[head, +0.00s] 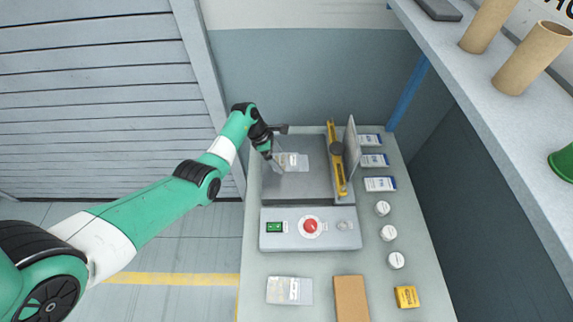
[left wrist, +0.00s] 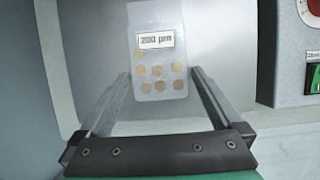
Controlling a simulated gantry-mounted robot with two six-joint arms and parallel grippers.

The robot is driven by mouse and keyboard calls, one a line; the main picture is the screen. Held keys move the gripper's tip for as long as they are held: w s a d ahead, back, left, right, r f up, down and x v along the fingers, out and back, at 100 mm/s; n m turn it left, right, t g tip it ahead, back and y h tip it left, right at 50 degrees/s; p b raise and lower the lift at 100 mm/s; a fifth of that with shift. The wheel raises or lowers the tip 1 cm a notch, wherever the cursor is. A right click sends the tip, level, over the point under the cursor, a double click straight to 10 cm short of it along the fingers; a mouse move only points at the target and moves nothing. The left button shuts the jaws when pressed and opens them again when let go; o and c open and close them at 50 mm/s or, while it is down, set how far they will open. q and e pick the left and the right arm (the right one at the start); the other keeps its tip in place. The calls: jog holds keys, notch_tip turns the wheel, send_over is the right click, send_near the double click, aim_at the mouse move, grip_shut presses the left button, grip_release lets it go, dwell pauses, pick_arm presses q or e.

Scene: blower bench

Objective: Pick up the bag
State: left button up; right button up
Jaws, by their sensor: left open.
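A clear bag (head: 291,162) with a white label lies on the grey plate (head: 305,186) of the bench device. In the left wrist view the bag (left wrist: 158,110) is labelled 200 µm and holds several round tan pieces. My left gripper (head: 275,164) is at the left side of this bag, pointing down. In the left wrist view the open left gripper (left wrist: 160,73) has one finger on each side of the bag. Whether the fingers touch it cannot be told. A second clear bag (head: 289,290) lies at the bench's front left. My right gripper is not in view.
A yellow bar (head: 337,160) and an upright panel (head: 352,155) stand right of the bag. A control box with a red button (head: 310,226) is in front. Blue-white packets (head: 380,184), round white tubs (head: 388,233), a brown block (head: 351,298) and a yellow box (head: 406,297) lie around.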

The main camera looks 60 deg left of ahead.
pick_arm(q)
jog(key=shift+w+f, duration=0.1)
jog(key=shift+f, duration=0.35)
jog(key=shift+r, duration=0.1)
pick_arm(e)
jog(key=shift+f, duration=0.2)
